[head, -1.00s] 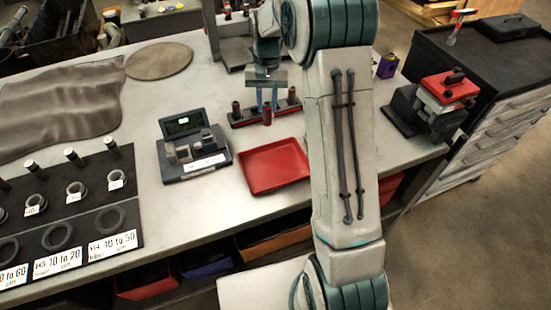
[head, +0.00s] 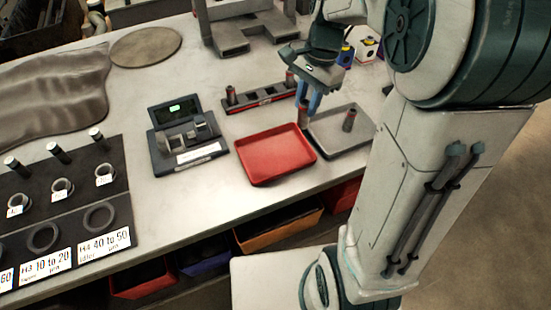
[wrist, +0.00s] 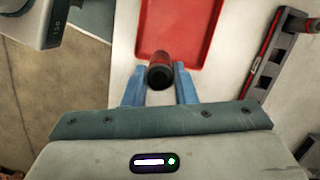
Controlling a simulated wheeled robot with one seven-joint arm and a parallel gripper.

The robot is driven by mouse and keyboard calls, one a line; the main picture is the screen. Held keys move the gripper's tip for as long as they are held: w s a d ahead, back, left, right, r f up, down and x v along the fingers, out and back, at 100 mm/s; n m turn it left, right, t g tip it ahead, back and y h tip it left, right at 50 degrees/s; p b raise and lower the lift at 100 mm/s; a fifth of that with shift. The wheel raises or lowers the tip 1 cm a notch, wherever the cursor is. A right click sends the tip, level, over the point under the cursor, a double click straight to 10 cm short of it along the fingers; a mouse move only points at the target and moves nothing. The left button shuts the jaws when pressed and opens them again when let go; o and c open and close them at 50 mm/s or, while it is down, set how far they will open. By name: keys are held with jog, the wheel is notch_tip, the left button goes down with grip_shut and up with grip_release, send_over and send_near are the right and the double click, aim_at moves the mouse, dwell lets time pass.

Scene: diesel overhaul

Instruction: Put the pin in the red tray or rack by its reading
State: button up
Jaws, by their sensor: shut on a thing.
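My gripper (head: 309,106) has its blue fingers shut on a dark reddish pin (head: 303,117), held upright. In the head view the pin is at the red tray's (head: 275,156) far right corner, close to the grey tray. In the wrist view the pin (wrist: 160,73) is between the fingers, with the red tray (wrist: 178,25) just beyond it. The red tray looks empty. The gauge (head: 186,143) has a lit green display, too small to read.
A grey tray (head: 325,142) right of the red tray holds a standing pin (head: 349,120). A board with rings and labels (head: 70,200) lies at the left. A grey fixture (head: 240,40) stands behind. The bench between gauge and board is clear.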

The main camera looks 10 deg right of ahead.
jog(key=s+m, duration=0.3)
jog(key=s, duration=0.2)
jog(key=shift+t, duration=0.3)
jog(key=shift+w+a+f+p, duration=0.1)
jog(key=shift+w+a+f, duration=0.55)
jog(key=shift+a+f, duration=1.25)
jog(key=shift+w+a+f+p, duration=0.15)
jog(key=shift+w+a+f, duration=0.5)
jog(key=shift+a+f, duration=1.2)
jog(key=shift+w+a+f+p, duration=0.1)
jog(key=shift+w+a+f, duration=0.55)
jog(key=shift+a+f, duration=1.25)
jog(key=o, duration=1)
jog(key=shift+d, duration=0.1)
